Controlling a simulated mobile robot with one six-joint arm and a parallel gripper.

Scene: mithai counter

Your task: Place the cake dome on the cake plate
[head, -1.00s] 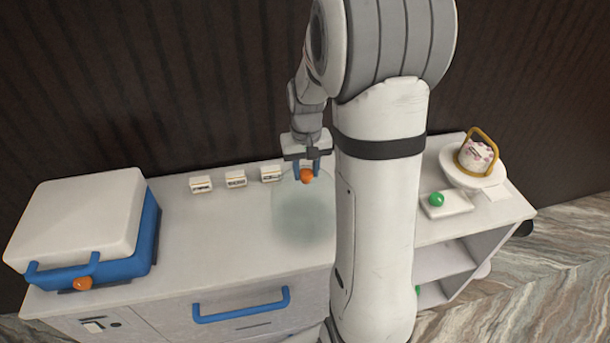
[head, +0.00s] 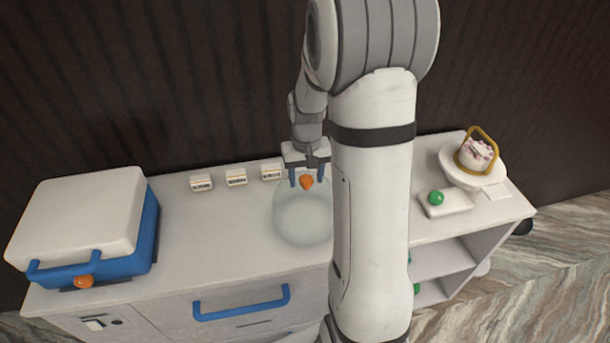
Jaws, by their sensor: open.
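The cake dome is a clear, greenish translucent cover (head: 302,222) with an orange knob (head: 307,183) on top. It is upright on the counter, near the middle in the head view. My gripper (head: 307,179) is open, with one blue finger on each side of the knob and visible gaps between. The cake plate (head: 457,176) is white and round, at the right end of the counter. The arm hides the counter between dome and plate.
Several small white label cards (head: 236,178) stand behind the dome to the left. A blue-and-white lidded box (head: 85,225) fills the left end. A green ball on a small white block (head: 448,207) is in front of the plate. Clear counter lies left of the dome.

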